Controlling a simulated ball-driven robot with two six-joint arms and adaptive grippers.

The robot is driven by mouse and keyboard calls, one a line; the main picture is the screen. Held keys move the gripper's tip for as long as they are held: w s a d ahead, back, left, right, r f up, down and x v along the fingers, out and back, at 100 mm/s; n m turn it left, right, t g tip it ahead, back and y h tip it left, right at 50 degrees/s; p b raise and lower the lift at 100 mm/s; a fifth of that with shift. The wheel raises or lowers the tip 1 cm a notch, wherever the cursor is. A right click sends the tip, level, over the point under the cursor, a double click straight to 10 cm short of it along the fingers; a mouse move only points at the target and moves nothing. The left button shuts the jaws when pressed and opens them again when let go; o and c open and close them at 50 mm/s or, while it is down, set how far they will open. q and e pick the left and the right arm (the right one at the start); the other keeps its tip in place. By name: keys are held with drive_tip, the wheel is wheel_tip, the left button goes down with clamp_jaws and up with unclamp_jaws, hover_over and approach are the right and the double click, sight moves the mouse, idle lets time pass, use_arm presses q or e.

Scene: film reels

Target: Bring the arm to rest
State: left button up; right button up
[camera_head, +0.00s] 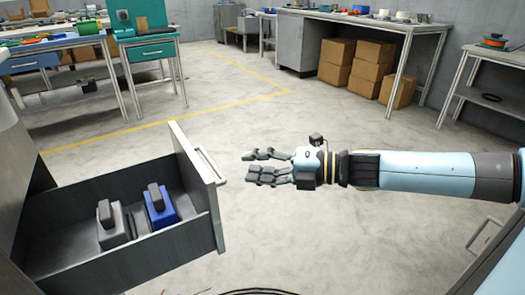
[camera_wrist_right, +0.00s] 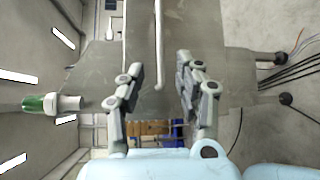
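My right gripper (camera_head: 268,167) is held out in the air in the middle of the head view, with its arm coming in from the right. Its fingers are apart with nothing between them; they also show apart in the wrist view (camera_wrist_right: 158,85). The fingertips are a little to the right of the open drawer's front (camera_head: 192,175), apart from its handle (camera_head: 212,166). In the wrist view the pale handle bar (camera_wrist_right: 158,45) shows beyond the fingers. My left gripper is not in view.
The grey drawer stands open at left, holding a grey object (camera_head: 112,225) and a blue object (camera_head: 160,207). A teal workbench (camera_head: 150,52) stands behind. A long table (camera_head: 360,20) with cardboard boxes (camera_head: 372,68) beneath is at the back right. The floor (camera_head: 300,240) around the gripper is clear.

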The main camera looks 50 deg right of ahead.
drive_tip(key=shift+v, duration=0.75)
drive_tip(key=shift+w+r, duration=0.1)
